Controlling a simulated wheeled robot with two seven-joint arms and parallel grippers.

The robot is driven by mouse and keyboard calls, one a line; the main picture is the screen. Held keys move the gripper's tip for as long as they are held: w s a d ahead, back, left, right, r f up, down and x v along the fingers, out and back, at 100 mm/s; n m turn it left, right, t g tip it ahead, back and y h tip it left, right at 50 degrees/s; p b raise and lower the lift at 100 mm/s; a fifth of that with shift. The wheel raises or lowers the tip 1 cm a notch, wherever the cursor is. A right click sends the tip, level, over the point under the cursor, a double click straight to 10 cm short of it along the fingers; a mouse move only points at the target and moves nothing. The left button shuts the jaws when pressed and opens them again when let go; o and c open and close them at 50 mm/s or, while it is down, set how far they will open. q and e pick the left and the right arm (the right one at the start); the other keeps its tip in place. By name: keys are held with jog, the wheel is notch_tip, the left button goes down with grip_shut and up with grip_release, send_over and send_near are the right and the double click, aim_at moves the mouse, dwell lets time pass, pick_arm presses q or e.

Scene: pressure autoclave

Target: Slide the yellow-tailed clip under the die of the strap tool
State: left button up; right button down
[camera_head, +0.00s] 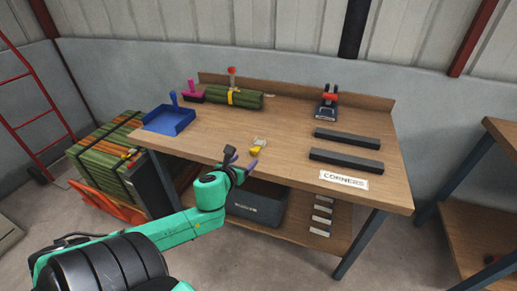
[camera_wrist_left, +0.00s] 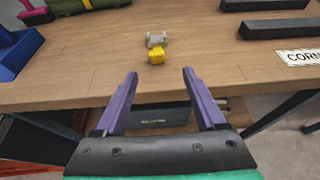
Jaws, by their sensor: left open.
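The clip (camera_head: 260,142) lies on the workbench near its front edge, a small pale metal piece with a yellow tail (camera_head: 255,150) toward me. In the left wrist view the clip (camera_wrist_left: 156,40) is just beyond the fingertips, about centred between them. My left gripper (camera_head: 241,160) is open and empty at the bench's front edge, its purple fingers apart and not touching the clip. A red-topped upright tool (camera_head: 232,78) stands at a green bundle with a yellow band. A dark tool with red parts (camera_head: 328,103) stands at the back right. I cannot tell which is the strap tool. My right gripper is not in view.
The green bundle (camera_head: 245,100) lies at the back of the workbench (camera_head: 280,125). A blue tray (camera_head: 168,121) is at the left. Two dark bars (camera_head: 346,161) and a CORNERS label (camera_head: 343,180) are at the right. A dark bin (camera_head: 257,205) sits below. The bench around the clip is clear.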

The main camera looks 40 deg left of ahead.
aim_at(254, 149)
pick_arm(q)
jog(key=x, duration=0.7)
jog(key=shift+a+b, duration=0.2)
jog(key=shift+b, duration=0.15)
jog(key=x, duration=0.5)
jog(key=shift+w+a, duration=0.25)
jog(key=shift+w, duration=0.1)
jog(key=shift+s+r, duration=0.1)
jog(key=shift+s, duration=0.05)
jog(key=c, duration=0.4)
grip_shut()
